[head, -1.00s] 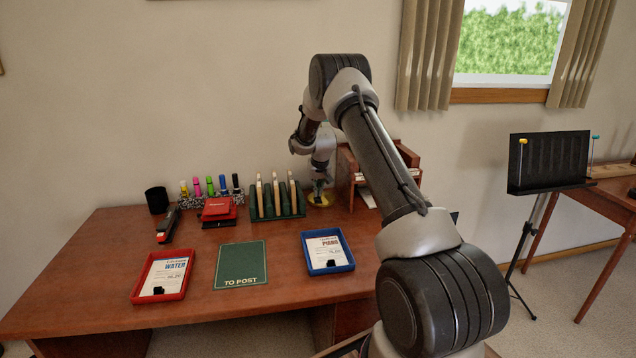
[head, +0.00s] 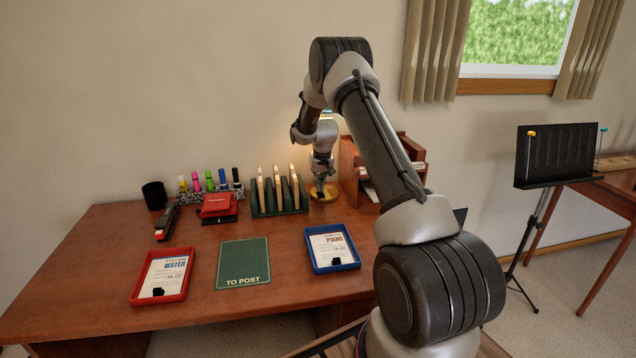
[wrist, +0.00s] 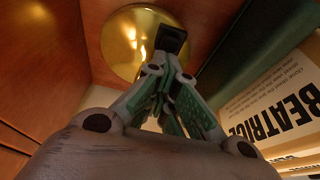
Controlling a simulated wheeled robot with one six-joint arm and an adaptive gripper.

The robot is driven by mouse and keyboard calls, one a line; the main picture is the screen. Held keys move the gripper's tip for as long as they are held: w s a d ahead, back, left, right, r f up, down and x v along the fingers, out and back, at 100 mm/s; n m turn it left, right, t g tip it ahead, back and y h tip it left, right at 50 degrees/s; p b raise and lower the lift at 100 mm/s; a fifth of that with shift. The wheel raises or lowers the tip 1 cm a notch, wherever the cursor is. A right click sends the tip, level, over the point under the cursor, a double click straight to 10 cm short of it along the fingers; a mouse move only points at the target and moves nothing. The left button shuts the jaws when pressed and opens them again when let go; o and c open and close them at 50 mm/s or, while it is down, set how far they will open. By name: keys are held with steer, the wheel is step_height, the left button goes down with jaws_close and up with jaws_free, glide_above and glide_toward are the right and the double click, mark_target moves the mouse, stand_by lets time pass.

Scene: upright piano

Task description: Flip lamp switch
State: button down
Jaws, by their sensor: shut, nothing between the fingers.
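The lamp's round brass base (head: 325,196) stands on the desk between the green letter rack and the wooden organizer. It also shows in the wrist view (wrist: 118,42), shiny and gold. My arm hides most of the lamp's upper part in the head view. A warm glow lies on the wall and rack there, so the lamp appears lit. My gripper (head: 319,190) points down over the brass base. In the wrist view its fingertips (wrist: 171,38) are together, empty, in front of the base's edge. The switch itself I cannot make out; the fingertips may cover it.
The green rack (head: 281,209) with several upright envelopes stands close left of my gripper. The wooden organizer (head: 349,165) is close on the right. A red tray (head: 135,296), a blue tray (head: 318,268) and a green mat (head: 243,264) lie in front.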

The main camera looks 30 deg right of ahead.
steer(key=shift+s+a+f, duration=0.1)
steer(key=shift+s+f, duration=0.25)
steer(key=shift+s+a+r, duration=0.1)
steer(key=shift+s+a, duration=0.1)
steer(key=shift+s, duration=0.5)
steer(key=shift+r, duration=0.15)
steer(key=shift+r, duration=0.3)
steer(key=s+v, duration=0.1)
steer(key=v, duration=1.2)
steer(key=shift+s, duration=0.15)
steer(key=shift+a, duration=0.15)
steer(key=shift+w+r+t, duration=0.25)
steer(key=shift+w+t, duration=0.25)
steer(key=shift+w, duration=0.1)
steer(key=shift+f, duration=0.1)
